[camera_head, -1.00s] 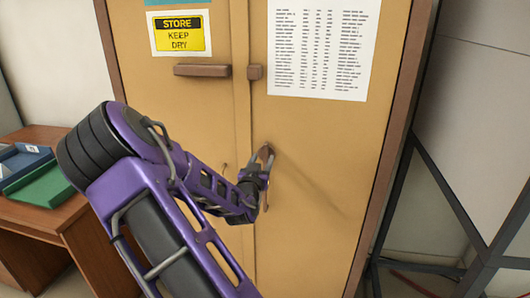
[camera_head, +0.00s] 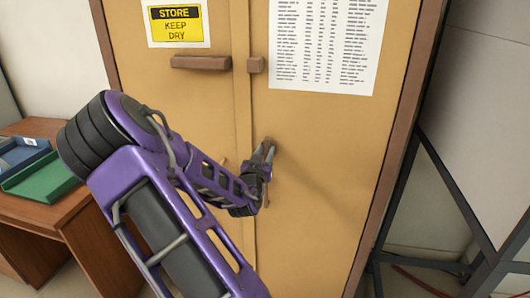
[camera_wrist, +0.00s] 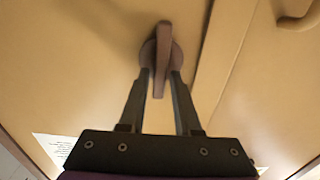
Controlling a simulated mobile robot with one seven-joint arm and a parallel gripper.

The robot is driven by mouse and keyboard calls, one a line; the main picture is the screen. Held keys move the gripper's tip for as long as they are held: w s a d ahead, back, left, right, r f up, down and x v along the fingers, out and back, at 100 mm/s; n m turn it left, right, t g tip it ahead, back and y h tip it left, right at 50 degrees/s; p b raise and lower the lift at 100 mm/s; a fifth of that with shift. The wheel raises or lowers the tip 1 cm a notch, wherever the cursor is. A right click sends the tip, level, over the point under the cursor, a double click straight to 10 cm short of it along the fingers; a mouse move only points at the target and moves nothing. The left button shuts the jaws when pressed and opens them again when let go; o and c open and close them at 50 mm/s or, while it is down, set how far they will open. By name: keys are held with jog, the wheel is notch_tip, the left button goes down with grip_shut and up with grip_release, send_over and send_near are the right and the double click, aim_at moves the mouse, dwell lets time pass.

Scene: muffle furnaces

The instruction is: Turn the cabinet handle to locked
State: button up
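The tan cabinet (camera_head: 310,215) stands in front of me. Its brown turning handle (camera_head: 269,148) is on the right door, beside the seam. In the wrist view the handle (camera_wrist: 164,45) is a narrow bar on a round base, nearly in line with my fingers and slightly tilted. My gripper (camera_head: 264,172) is at the handle. In the wrist view my gripper's two fingers (camera_wrist: 160,75) stand on either side of the bar, with small gaps visible. The fingers partly cover the base, and contact with the bar cannot be made out.
A wooden desk (camera_head: 60,212) with green and blue trays stands at left. A dark metal frame (camera_head: 450,185) stands at right. A printed sheet (camera_head: 325,45) is on the right door.

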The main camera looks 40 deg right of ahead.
grip_shut()
jog(key=shift+n, duration=0.3)
jog(key=n, duration=0.3)
jog(key=shift+w+a, duration=0.15)
jog(key=shift+w, duration=0.1)
jog(key=n, duration=0.4)
jog(key=f+n, duration=0.1)
jog(key=n, duration=0.9)
jog(key=shift+w+a+f, duration=0.15)
jog(key=shift+w+a, duration=0.15)
jog(key=shift+w, duration=0.05)
jog(key=shift+n, duration=0.4)
